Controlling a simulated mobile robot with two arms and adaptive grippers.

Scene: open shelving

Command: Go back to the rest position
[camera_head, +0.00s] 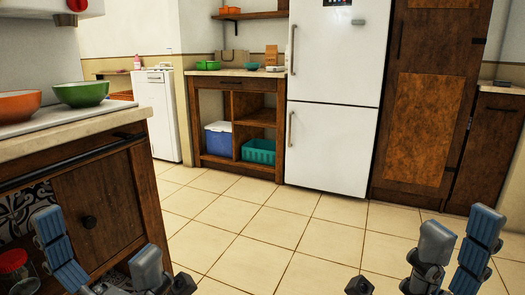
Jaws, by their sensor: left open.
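My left gripper (97,235) shows at the lower left, in front of the near wooden counter cabinet. Its two grey and blue fingers stand apart with nothing between them. My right gripper (461,222) shows at the lower right, over the tiled floor in the picture. Its two fingers stand apart with a gap between them, and it holds nothing. Both arms are mostly cut off by the bottom edge.
A wooden counter (95,138) with an orange bowl (18,106) and a green bowl (81,94) stands close at left. Open shelving (196,128) holds a blue box (218,139) and a teal basket (258,151). A white fridge (328,147) stands beside it. The tiled floor (265,235) is clear.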

